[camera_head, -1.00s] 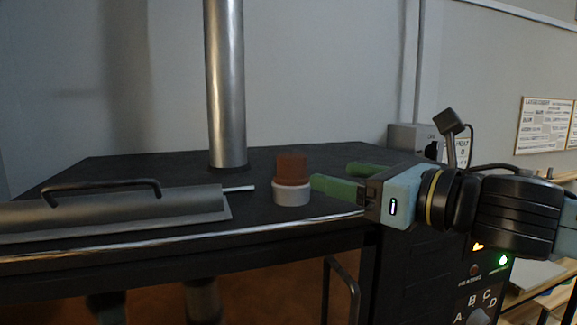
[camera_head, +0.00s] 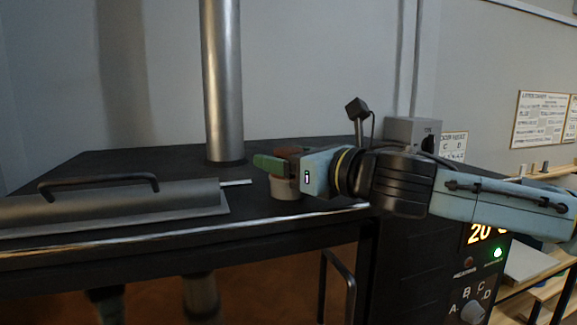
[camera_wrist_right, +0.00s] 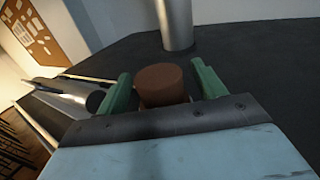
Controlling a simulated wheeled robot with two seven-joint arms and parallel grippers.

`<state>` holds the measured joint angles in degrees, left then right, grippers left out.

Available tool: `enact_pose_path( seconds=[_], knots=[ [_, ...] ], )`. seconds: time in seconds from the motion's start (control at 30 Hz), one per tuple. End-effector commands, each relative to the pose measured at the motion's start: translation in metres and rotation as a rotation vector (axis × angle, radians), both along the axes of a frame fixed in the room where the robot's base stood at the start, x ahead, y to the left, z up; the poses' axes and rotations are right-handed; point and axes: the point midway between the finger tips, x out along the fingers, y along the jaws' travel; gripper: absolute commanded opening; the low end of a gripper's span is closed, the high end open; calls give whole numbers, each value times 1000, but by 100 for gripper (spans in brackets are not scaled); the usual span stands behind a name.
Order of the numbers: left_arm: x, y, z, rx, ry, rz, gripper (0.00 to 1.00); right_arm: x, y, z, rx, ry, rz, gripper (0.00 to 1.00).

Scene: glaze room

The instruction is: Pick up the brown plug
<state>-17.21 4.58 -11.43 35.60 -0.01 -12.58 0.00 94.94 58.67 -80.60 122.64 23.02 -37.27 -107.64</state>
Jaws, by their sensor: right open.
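The brown plug (camera_wrist_right: 161,85) is a short round cylinder, upright between the two green fingers of my right gripper (camera_wrist_right: 161,70) in the right wrist view. Gaps show between it and both fingers, so the gripper is open around it. In the head view the fingers of my right gripper (camera_head: 270,158) largely hide the plug (camera_head: 293,154). A pale grey collar (camera_head: 284,190) sits under the plug on the dark kiln top. My left gripper is not in view.
A metal flue pipe (camera_head: 222,90) rises behind the plug. A grey half-round cover with a black handle (camera_head: 98,184) lies to the left, with a thin pale rod at its end. A grey box (camera_head: 412,134) stands at the back right. The front edge is close.

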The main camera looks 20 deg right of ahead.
Motion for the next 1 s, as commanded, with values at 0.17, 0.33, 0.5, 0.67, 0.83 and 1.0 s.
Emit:
enact_pose_path(
  seconds=[0.17,0.33,0.5,0.67,0.83,1.0],
  knots=[
    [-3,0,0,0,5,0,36,0,0,0,0,0,0,63],
    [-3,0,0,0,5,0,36,0,0,0,0,0,0,40],
    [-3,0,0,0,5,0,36,-1,-1,0,0,0,0,20],
    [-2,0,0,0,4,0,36,-1,-1,0,0,-1,0,19],
    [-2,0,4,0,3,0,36,-1,0,13,0,-4,-1,19],
    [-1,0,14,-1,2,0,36,-1,0,48,2,-5,-1,19]
  ],
)
